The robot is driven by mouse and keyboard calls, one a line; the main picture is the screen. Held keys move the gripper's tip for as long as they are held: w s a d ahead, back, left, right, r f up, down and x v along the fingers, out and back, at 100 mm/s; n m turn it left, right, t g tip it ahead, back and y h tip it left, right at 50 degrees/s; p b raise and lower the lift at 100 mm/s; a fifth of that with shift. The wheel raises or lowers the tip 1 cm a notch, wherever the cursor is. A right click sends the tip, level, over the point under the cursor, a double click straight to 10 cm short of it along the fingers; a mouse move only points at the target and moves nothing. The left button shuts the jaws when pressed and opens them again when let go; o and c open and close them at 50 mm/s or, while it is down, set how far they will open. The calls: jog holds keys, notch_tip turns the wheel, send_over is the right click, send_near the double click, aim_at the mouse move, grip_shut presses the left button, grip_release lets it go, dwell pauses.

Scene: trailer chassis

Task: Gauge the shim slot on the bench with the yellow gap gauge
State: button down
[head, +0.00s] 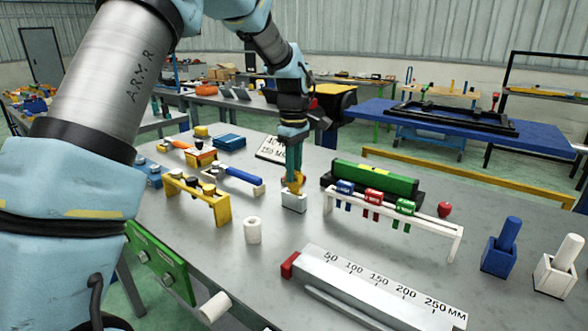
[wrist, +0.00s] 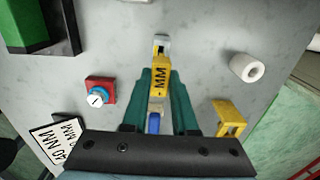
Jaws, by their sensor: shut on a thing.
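My gripper (head: 293,160) has teal fingers pointing down over the bench (head: 200,285); they also show in the wrist view (wrist: 158,100). They are shut on the yellow gap gauge (head: 296,182). In the wrist view the gauge (wrist: 159,80) carries the letters MM, with a blue part between the fingers. The shim slot block (head: 294,203), small and pale, stands on the bench right below the gauge. In the wrist view its end (wrist: 161,40) shows at the gauge's tip. I cannot tell whether the tip is inside the slot or just above it.
A white cylinder (head: 252,231) and yellow rack (head: 216,212) stand left of the block. A white rack (head: 392,219) with coloured gauges and a green block (head: 378,178) stand right. A long millimetre scale (head: 380,292) lies in front. A red block with a blue dial (wrist: 97,97) is nearby.

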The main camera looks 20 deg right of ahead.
jog(key=shift+f+b, duration=0.45)
jog(key=shift+f, duration=0.65)
dwell(1.1)
jog(key=shift+r+p, duration=3.1)
jog(key=shift+r, duration=0.95)
